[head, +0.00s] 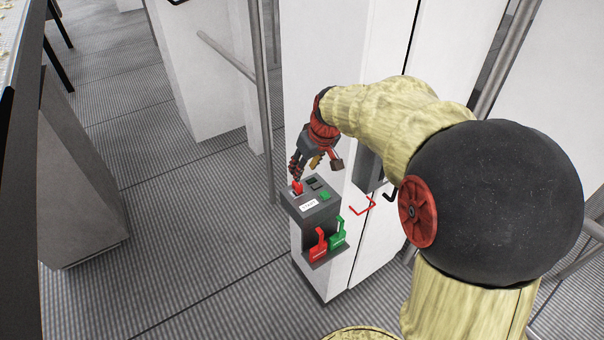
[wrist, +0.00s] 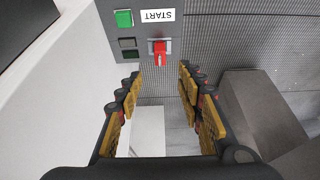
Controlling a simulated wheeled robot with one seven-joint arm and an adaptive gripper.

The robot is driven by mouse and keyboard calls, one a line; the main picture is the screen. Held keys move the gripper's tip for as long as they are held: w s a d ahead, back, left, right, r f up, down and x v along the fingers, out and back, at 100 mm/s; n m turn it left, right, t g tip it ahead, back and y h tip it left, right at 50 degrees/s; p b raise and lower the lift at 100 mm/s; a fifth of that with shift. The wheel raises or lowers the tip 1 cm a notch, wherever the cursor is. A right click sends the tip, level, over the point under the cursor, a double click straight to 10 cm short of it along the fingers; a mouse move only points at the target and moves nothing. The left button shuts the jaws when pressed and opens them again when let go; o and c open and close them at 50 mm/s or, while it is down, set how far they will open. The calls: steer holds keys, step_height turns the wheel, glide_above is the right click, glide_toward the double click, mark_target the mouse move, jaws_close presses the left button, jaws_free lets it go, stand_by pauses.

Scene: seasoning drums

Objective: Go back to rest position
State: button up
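My gripper (head: 314,167) is above the grey control box on the white cabinet in the head view. In the wrist view my gripper (wrist: 160,82) has its two yellow-padded fingers spread wide with nothing between them. A red switch (head: 297,187) stands on the box; in the wrist view the red switch (wrist: 160,52) is just beyond the fingertips, and I see no contact. A green button (head: 325,195) and a START label (head: 309,204) are on the same panel. My arm reaches in from the right of the head view, bent at the elbow.
A red handle (head: 318,245) and a green handle (head: 338,233) sit in a holder below the panel. A red bracket (head: 362,205) sticks out from the cabinet (head: 340,270). A metal post (head: 265,110) stands left of it. The ribbed floor (head: 190,220) at left is open.

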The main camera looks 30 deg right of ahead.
steer(key=shift+s+r, duration=0.15)
steer(key=shift+r, duration=0.2)
stand_by(0.4)
steer(key=s+a+r, duration=0.3)
steer(key=s+a, duration=0.5)
steer(key=s, duration=0.3)
steer(key=s+a+r+t, duration=0.1)
steer(key=s+a+r, duration=0.2)
steer(key=s+a, duration=0.5)
steer(key=s, duration=0.4)
steer(key=shift+a+b, duration=0.3)
steer(key=shift+b, duration=0.1)
steer(key=shift+s, duration=0.1)
steer(key=shift+c, duration=0.9)
